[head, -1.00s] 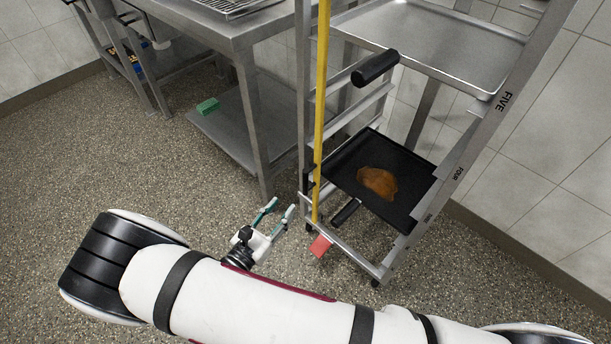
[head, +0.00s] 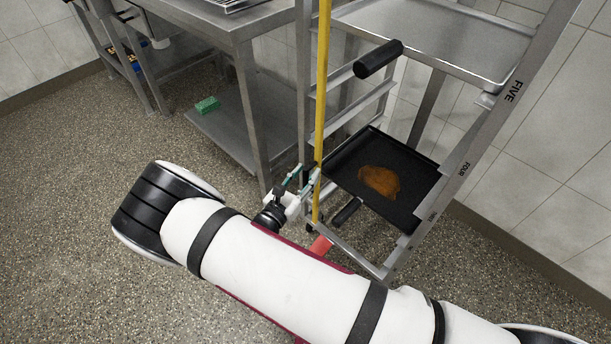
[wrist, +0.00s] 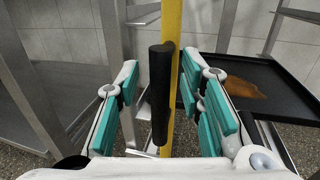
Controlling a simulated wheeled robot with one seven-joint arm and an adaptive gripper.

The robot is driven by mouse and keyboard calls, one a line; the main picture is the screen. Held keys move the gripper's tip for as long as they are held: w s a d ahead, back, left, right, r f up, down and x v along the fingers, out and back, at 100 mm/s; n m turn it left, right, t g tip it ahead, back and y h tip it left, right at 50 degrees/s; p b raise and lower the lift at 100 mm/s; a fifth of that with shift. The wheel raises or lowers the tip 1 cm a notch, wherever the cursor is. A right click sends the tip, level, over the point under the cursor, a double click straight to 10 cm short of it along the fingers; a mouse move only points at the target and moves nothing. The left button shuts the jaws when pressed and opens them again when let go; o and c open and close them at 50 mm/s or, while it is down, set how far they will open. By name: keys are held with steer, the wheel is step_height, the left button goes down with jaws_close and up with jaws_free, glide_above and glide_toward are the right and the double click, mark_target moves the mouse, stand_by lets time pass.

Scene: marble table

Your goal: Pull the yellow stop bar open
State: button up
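The yellow stop bar (head: 322,80) runs upright along the front left of the metal rack and also shows in the wrist view (wrist: 172,30). A black upright handle (wrist: 161,95) sits beside the bar, close against it. My gripper (head: 304,180) is at the lower part of the bar. In the wrist view my gripper (wrist: 160,80) is open, its teal-padded fingers on either side of the handle and bar. Gaps show between the fingers and the handle. In the head view the fingers largely hide the handle.
The rack (head: 455,180) holds a black tray (head: 350,160) with a brown item on it and a metal tray (head: 440,45) above. A black pan-like handle (head: 378,59) juts out beside the bar. A steel table (head: 225,25) stands left. Open floor lies in front.

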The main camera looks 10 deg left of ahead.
steer(key=shift+w+d, duration=0.1)
steer(key=shift+w, duration=0.1)
jaws_close()
